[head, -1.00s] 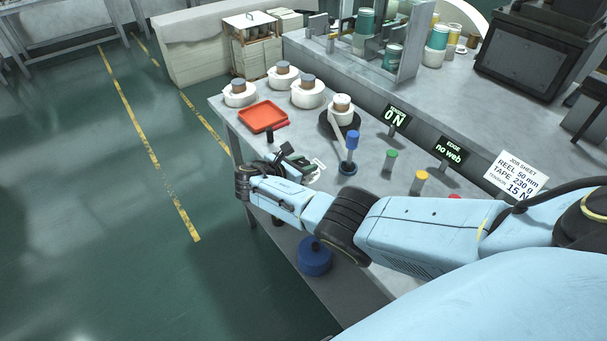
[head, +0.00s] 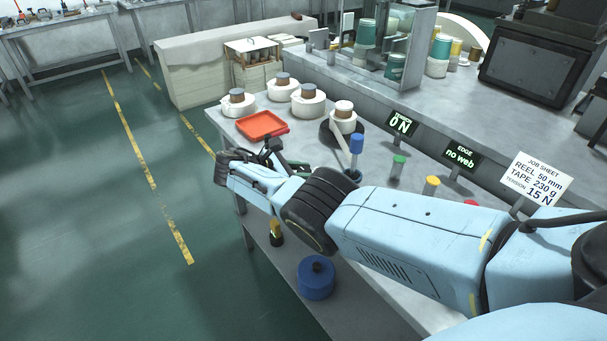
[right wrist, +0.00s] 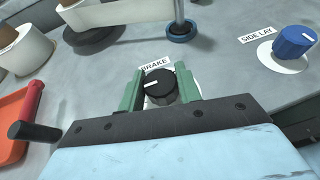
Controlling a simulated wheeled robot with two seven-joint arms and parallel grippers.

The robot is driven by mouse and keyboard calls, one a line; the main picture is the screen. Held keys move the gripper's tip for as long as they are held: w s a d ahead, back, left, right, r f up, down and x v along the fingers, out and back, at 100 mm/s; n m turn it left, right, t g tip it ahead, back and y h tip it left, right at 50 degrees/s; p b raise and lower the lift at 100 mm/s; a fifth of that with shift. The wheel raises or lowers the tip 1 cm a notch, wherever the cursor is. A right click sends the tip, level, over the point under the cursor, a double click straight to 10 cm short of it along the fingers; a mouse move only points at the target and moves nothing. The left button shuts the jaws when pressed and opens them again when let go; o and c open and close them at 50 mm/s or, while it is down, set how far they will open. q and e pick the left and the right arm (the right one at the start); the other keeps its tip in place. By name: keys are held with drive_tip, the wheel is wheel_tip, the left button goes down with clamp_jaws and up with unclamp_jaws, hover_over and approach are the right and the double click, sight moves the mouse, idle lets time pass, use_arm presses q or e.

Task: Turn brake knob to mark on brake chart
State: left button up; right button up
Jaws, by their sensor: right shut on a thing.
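The black brake knob (right wrist: 160,86) sits on the bench under a BRAKE label (right wrist: 154,66) in the right wrist view. A white line on the knob points left, slightly tilted. My right gripper (right wrist: 160,91) is shut on the knob, with one green finger on each side of it. A bit of white plate (right wrist: 152,101) shows under the knob, but any chart marks on it are hidden or too small to read. In the head view my right gripper (head: 283,163) is over the bench's near-left part, and my arm hides the knob. My left gripper is not in view.
A blue SIDE LAY knob (right wrist: 294,43) stands to the right. An orange tray (head: 262,125) and a red handle (right wrist: 33,98) lie to the left. White tape reels (head: 308,102) stand behind. The tension display (head: 401,123) reads 0 N; the job sheet (head: 536,179) says 15 N.

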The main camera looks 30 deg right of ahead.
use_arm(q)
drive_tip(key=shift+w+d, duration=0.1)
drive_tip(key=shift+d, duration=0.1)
use_arm(e)
drive_tip(key=o, duration=0.7)
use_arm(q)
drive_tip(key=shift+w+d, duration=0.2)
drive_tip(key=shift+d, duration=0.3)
use_arm(e)
drive_tip(key=o, duration=0.3)
